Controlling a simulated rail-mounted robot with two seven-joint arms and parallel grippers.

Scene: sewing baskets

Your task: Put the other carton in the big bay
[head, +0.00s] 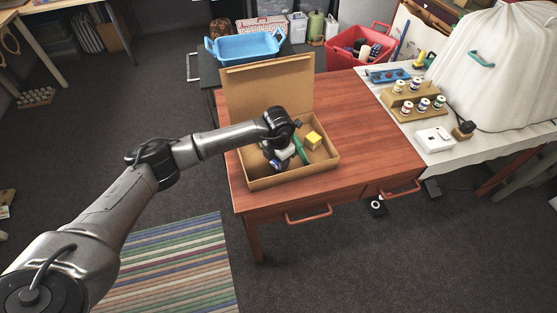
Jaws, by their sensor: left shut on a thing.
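An open cardboard box (295,179) stands on the red-brown wooden table, its lid (268,88) raised at the back. A small yellow block (313,140), possibly a carton, sits inside at the right. A green strip (299,149) stands beside it, to its left. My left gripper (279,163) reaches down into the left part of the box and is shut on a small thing. The hand largely hides that thing, and I cannot tell for sure what it is. The arm also hides part of the box's inside, so its bays are unclear. My right gripper is out of view.
The table (375,135) is clear to the right of the box. A blue tray (245,47) and a red bin (358,43) stand behind. On the white-covered table at right are a wooden rack of small bottles (413,103), a white device (434,139) and a covered machine (495,70).

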